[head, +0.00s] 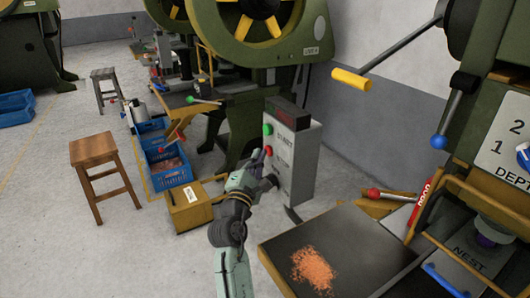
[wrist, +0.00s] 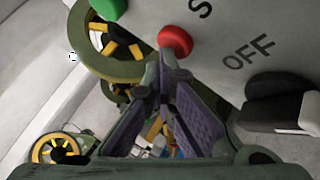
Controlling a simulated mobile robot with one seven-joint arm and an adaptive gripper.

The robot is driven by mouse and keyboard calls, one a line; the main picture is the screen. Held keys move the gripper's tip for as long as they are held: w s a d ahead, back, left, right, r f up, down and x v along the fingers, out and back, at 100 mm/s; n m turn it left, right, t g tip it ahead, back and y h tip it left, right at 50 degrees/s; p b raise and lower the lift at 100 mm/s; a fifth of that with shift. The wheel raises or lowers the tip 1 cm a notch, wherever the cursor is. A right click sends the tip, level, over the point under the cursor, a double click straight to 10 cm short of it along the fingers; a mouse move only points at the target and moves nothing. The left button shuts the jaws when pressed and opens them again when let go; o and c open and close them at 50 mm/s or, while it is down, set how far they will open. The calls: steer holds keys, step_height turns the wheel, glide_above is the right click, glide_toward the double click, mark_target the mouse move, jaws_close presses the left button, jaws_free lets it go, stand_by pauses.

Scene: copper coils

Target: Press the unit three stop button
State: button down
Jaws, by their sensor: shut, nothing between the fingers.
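A grey control box (head: 297,165) stands upright in the middle of the head view. Its face carries a green button (head: 267,129) above a red button (head: 268,150). In the wrist view the red button (wrist: 175,41) is just beyond my fingertips, and the green button (wrist: 108,8) is at the top left edge. My gripper (head: 260,157) is shut and empty, its fingertips (wrist: 160,62) pointing at the box face beside the red button. I cannot tell whether they touch it. No unit number is readable on the box.
A black switch (wrist: 278,103) sticks out near the "OFF" lettering. A dark table (head: 345,240) with copper scraps is at front right, beside a green press (head: 480,110). A wooden stool (head: 95,155) and blue crates (head: 168,178) stand left.

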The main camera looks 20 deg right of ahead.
steer(key=shift+a, duration=0.1)
steer(key=shift+s+a, duration=0.2)
steer(key=shift+a, duration=0.5)
steer(key=a, duration=0.2)
steer(key=s+a, duration=0.1)
steer(key=a, duration=0.2)
steer(key=shift+b, duration=0.4)
stand_by(0.4)
